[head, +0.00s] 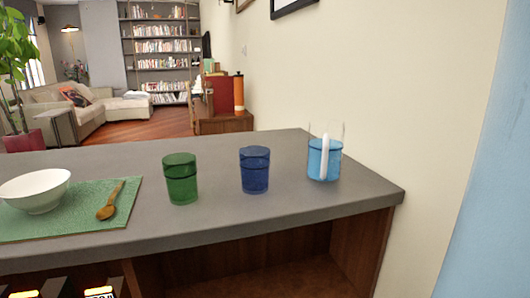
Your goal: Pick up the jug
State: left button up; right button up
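The jug (325,160) stands upright near the right end of the grey counter (225,226). It looks clear, with light blue contents in its lower part and a white handle facing me. Its clear upper rim is faint against the wall. Nothing touches it. Neither of my grippers is in view.
A dark blue cup (254,171) stands left of the jug, and a green cup (181,180) further left. A white bowl (35,190) and a wooden spoon (109,203) lie on a green mat (75,222). A cream wall (420,120) rises close on the right. Counter in front of the jug is clear.

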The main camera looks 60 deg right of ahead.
aim_at(326, 140)
jog(key=z, duration=2.2)
jog(key=i+j+u, duration=0.1)
jog(key=i+j, duration=0.3)
jog(key=j, duration=0.1)
